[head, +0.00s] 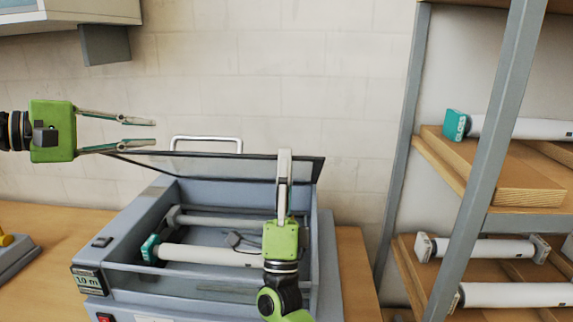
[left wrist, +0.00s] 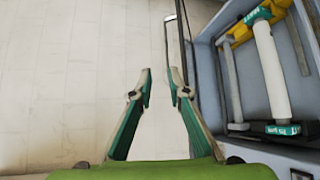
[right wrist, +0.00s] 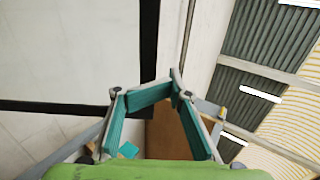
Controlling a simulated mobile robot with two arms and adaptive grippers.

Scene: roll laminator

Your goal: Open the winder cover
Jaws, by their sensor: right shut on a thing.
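The winder cover (head: 230,167) is a clear panel in a dark frame with a pale bar handle (head: 206,138). It stands raised and tilted above the open grey laminator box (head: 195,284). My right gripper (head: 284,154) points up at the cover's right side, its fingers closed on the frame. In the right wrist view its fingertips (right wrist: 174,88) meet beside the dark frame (right wrist: 149,40); the exact contact is hidden. My left gripper (head: 157,132) is open and empty, just above and beside the cover's left corner. It also shows open in the left wrist view (left wrist: 158,76).
Inside the box lie a white roll with a teal end (head: 205,255) and a thinner grey roller (head: 225,221). A metal-framed shelf (head: 467,165) with several rolls stands close on the right. The wall is behind the machine. The table (head: 45,222) has free room at left.

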